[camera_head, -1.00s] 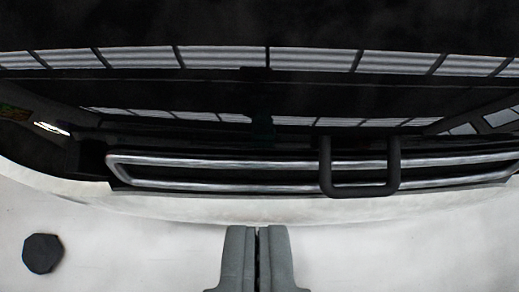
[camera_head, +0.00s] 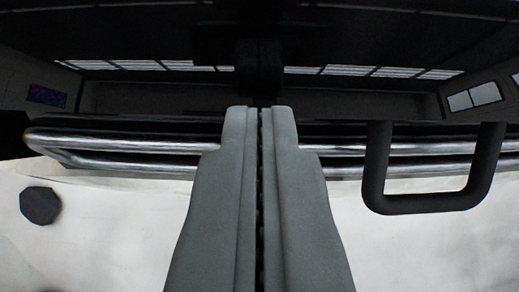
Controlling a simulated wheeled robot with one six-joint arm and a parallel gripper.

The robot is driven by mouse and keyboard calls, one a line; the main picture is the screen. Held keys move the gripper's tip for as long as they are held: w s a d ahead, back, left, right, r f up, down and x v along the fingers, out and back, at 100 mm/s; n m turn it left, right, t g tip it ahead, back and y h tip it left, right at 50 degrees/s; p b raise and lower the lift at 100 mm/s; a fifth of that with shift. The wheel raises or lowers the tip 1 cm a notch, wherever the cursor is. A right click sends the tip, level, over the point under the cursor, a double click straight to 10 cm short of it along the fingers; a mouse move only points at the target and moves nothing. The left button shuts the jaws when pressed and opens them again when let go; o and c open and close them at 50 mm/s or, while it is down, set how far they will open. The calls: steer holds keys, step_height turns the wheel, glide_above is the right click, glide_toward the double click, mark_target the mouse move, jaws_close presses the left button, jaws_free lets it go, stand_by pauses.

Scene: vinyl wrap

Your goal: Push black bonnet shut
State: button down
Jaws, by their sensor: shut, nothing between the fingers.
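The black bonnet (camera_head: 340,100) is a dark glossy surface across the top of the view, with strips of bright windows showing in it. Along its lower edge run chrome bars (camera_head: 120,142). A black U-shaped handle (camera_head: 425,204) hangs over the bars right of centre. My gripper (camera_head: 262,112) is shut and empty, fingers side by side, pointing up the picture at the middle of the edge. Its fingertips overlap the bars and the bonnet's lower part in the picture and hide the middle of the bars. I cannot tell whether they touch.
A white surface (camera_head: 110,235) fills the lower part of the view. A dark eight-sided disc (camera_head: 40,205) shows on it at the left. The white area between the disc and my gripper is clear.

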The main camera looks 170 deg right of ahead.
steer(key=shift+w+f, duration=0.4)
steer(key=shift+f, duration=0.15)
steer(key=shift+f, duration=0.15)
